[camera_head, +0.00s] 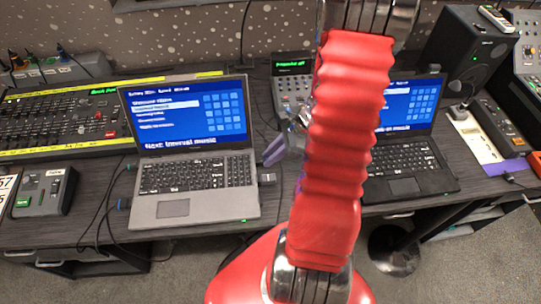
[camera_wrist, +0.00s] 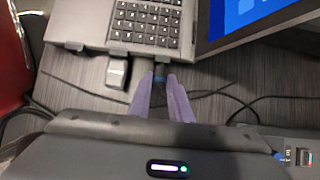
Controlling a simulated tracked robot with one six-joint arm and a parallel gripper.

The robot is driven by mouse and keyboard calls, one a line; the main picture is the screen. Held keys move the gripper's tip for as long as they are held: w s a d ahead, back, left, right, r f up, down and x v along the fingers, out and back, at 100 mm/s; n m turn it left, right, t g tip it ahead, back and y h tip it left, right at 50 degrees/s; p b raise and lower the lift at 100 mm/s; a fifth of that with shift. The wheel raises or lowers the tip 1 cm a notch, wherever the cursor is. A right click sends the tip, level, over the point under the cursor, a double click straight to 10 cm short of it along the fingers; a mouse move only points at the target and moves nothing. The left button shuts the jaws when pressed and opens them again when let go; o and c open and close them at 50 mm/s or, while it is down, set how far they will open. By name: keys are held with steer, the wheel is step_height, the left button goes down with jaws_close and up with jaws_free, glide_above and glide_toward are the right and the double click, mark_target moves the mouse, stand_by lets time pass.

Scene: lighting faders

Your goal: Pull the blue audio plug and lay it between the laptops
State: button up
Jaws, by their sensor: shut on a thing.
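The left laptop (camera_head: 193,194) stands open on the desk, and its side edge shows in the wrist view (camera_wrist: 88,25). The right laptop (camera_head: 425,186) is open behind my red arm, partly hidden. My gripper (camera_head: 275,152) is at the right side of the left laptop. In the wrist view its purple fingers (camera_wrist: 161,80) are shut around a small blue plug (camera_wrist: 160,77) close to the laptop's edge. The fingers hide part of the plug. I cannot tell whether it is still seated in the laptop.
A grey dongle (camera_wrist: 117,72) sticks out of the same laptop side, just left of my fingers. Thin black cables cross the desk there. Mixers (camera_head: 60,122), a small grey box (camera_head: 45,191) and a black speaker (camera_head: 470,55) stand around. My arm covers much of the gap between the laptops.

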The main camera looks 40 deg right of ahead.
steer(key=shift+s+d, duration=0.1)
steer(key=shift+d, duration=0.1)
jaws_close()
steer(key=shift+s+d, duration=0.6)
steer(key=shift+d, duration=0.25)
steer(key=shift+s+d, duration=0.55)
steer(key=shift+d, duration=0.3)
steer(key=shift+s+r, duration=0.15)
